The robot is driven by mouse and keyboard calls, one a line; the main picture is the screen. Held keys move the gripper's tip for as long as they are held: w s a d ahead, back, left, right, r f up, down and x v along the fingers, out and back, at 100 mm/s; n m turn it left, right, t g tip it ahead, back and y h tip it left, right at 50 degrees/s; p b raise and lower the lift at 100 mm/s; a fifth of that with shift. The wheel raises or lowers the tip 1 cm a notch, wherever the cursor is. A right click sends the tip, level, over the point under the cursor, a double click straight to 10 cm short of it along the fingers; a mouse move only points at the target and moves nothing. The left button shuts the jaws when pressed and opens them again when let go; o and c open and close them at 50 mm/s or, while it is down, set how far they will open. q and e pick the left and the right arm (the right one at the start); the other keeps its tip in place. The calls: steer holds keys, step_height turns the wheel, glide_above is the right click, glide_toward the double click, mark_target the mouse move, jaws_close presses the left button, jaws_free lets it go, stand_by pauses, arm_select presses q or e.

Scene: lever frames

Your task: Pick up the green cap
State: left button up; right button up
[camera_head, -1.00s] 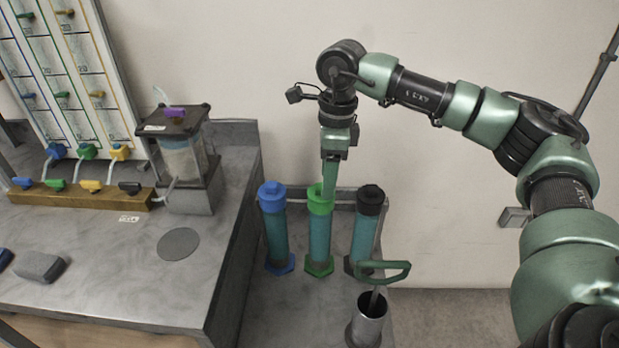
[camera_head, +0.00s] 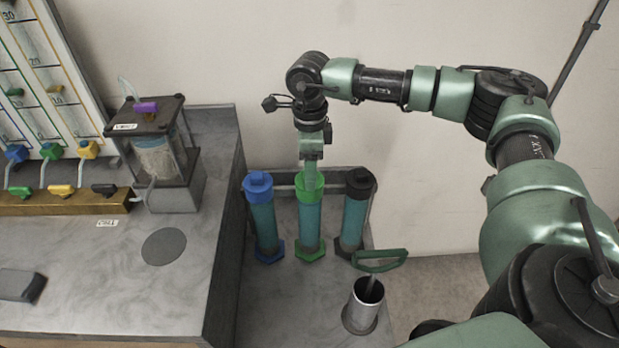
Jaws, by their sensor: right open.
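The green cap (camera_head: 309,186) sits on top of the middle cylinder (camera_head: 310,222), which stands upright on a green hexagonal foot. My right gripper (camera_head: 310,180) points straight down from above at the cap, with its fingers at the cap's height. The gripper is open. From this angle I cannot tell whether the fingers touch the cap; they hide part of it. My left gripper is not in view.
A blue-capped cylinder (camera_head: 264,216) stands close on the left and a black-capped one (camera_head: 356,210) on the right. A metal cup (camera_head: 361,312) with a green-handled tool (camera_head: 381,260) stands in front. The grey bench (camera_head: 190,285) with a clear tank (camera_head: 157,150) is at left.

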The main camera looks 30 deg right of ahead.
steer(key=c, duration=1.1)
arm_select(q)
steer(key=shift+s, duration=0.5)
arm_select(e)
jaws_close()
